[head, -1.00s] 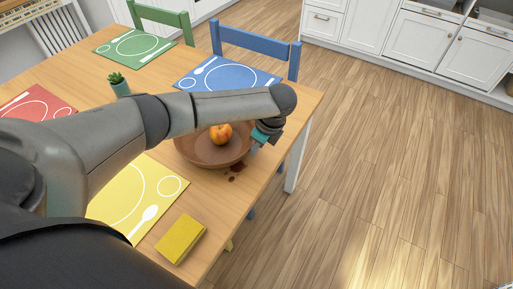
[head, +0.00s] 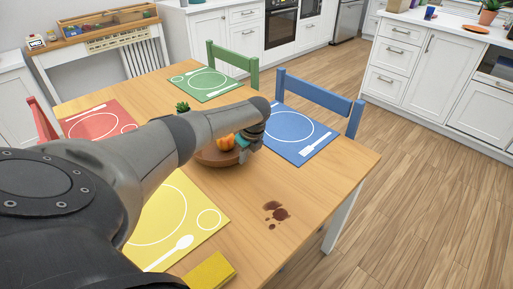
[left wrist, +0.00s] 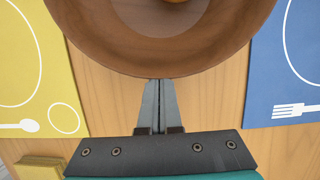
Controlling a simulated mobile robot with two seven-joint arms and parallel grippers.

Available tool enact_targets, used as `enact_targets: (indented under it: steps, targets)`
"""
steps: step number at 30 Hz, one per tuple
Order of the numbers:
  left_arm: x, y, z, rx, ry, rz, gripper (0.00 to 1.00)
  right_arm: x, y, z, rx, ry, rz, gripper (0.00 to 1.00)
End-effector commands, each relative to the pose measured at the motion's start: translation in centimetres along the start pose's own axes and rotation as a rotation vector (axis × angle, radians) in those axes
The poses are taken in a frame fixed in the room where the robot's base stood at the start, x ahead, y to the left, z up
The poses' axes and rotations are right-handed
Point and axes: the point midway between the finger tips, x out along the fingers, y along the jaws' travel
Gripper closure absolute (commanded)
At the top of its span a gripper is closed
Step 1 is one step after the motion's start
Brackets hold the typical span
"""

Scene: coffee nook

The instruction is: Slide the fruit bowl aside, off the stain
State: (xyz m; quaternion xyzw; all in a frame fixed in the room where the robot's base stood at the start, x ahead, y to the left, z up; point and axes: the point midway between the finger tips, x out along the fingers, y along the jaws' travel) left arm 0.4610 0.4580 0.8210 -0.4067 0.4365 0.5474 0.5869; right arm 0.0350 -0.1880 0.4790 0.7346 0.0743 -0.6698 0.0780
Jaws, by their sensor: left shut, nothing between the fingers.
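The brown fruit bowl (head: 212,157) stands upright on the table with orange fruit (head: 226,143) in it, partly hidden behind my left arm in the head view. My left gripper (head: 246,155) is shut and empty at the bowl's near right side. In the left wrist view the shut fingertips (left wrist: 159,82) are right at the outside of the bowl's wall (left wrist: 160,62); they look to touch it. The dark red-brown stain (head: 278,213) lies uncovered on the bare wood, to the right of and nearer than the bowl, clear of it. My right gripper is not in view.
Placemats lie around the table (head: 300,205): yellow (head: 205,200), blue (head: 290,125), green (head: 205,83) and red (head: 95,118). A small plant (head: 182,107) stands behind my arm. A yellow block-like item (head: 210,272) lies at the near edge. Wood around the stain is free.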

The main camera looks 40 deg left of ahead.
Motion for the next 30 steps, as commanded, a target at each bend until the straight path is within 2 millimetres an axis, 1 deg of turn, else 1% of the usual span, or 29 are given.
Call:
enact_targets:
  steps: [1,4,16,20,27,30]
  targets:
    - [0.2,0.0,0.3,-0.001,-0.001,0.000,1.00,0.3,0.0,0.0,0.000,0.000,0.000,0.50]
    - [0.1,0.0,0.6,0.000,-0.001,0.000,1.00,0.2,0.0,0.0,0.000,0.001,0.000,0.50]
    - [-0.1,0.0,0.3,0.001,0.000,0.000,1.00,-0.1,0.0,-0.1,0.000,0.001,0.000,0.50]
    - [-0.5,0.1,-0.3,0.001,0.001,0.001,1.00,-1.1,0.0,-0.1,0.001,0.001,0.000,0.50]
    - [-1.3,0.5,-2.4,0.000,0.003,0.002,1.00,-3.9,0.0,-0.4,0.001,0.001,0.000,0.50]
    - [-3.2,0.4,-2.2,-0.001,0.000,-0.003,1.00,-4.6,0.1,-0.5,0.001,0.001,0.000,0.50]
